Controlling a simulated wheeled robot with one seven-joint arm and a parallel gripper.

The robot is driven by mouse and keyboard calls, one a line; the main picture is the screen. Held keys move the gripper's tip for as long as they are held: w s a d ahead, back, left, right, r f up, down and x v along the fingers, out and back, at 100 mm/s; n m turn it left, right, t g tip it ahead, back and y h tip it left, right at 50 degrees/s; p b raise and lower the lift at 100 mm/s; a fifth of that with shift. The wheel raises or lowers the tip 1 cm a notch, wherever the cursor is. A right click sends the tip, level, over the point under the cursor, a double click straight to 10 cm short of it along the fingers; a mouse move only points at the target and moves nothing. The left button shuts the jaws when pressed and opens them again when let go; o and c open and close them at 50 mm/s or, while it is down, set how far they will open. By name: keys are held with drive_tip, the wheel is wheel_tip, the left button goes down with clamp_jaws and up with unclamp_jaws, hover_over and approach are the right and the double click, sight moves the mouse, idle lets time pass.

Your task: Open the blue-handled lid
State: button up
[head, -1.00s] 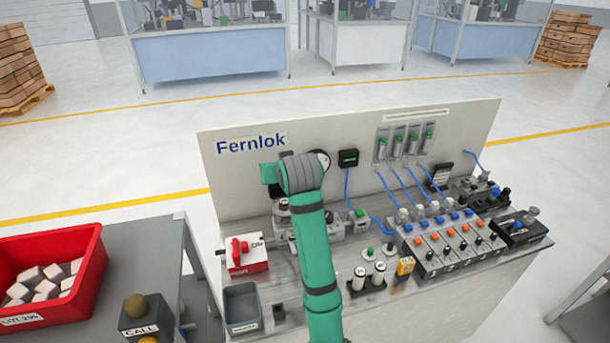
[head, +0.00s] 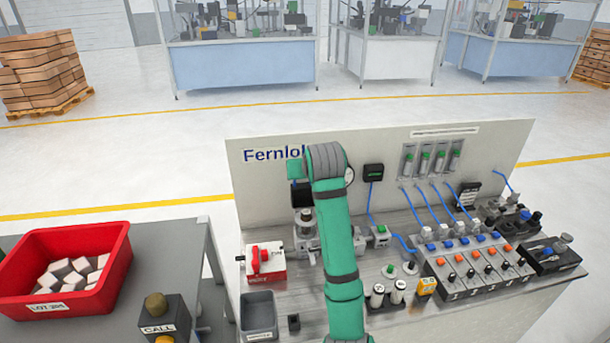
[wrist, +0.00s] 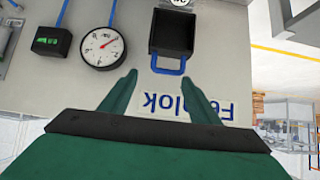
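In the wrist view, a black box-like lid (wrist: 173,32) with a blue U-shaped handle (wrist: 168,68) is mounted on the pale panel, which appears upside down. My gripper (wrist: 160,72) is open, with its two green fingers spread apart. The handle lies between the fingertips in the picture, nearer the right one. I see no finger closed on it, and the gap in depth is unclear. In the head view, my green arm covers most of this spot, and only a dark part of the box (head: 301,194) shows beside it.
A round gauge (wrist: 102,48) and a black box with a green display (wrist: 51,41) are beside the lid. A red crate (head: 118,262) stands on the left table.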

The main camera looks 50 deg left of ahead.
drive_tip(key=shift+s+a+f, duration=0.2)
drive_tip(key=shift+s+f, duration=0.05)
drive_tip(key=shift+f, duration=0.05)
drive_tip(key=shift+d, duration=0.1)
drive_tip(key=v, duration=1)
drive_tip(key=shift+d+r, duration=0.25)
drive_tip(key=shift+r, duration=0.1)
drive_tip(key=shift+c, duration=0.2)
